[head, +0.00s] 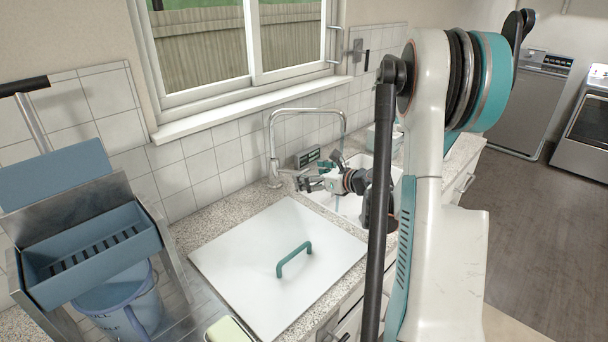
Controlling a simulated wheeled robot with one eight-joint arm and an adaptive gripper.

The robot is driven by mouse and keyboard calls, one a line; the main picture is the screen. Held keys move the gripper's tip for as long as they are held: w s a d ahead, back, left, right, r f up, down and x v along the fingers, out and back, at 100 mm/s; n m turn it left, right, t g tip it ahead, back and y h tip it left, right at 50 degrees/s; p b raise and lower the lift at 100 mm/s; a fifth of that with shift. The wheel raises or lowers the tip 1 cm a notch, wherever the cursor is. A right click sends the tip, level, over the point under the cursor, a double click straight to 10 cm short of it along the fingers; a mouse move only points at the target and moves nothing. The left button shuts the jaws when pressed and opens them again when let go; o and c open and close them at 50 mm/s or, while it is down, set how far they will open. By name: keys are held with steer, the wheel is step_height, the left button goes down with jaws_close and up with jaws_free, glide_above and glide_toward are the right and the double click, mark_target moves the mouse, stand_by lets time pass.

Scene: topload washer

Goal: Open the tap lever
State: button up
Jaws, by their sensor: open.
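The chrome tap (271,150) stands behind the sink, and its tall square-arched spout reaches to the right. The tap lever (289,172) looks like a short metal bar running right from the low part of the tap body. My gripper (308,180) is open, just right of the tap's base and close to the lever's outer end. I cannot tell whether it touches the lever. Part of the lever end is hard to make out against the fingers. My arm hides part of the sink to the right.
The white sink basin (350,206) lies below my gripper. A white board with a green handle (294,259) covers the counter in front of the tap. A mop wringer bucket (92,254) is at left.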

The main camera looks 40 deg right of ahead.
steer(key=v, duration=0.7)
steer(key=shift+s, duration=0.4)
steer(key=shift+r, duration=0.1)
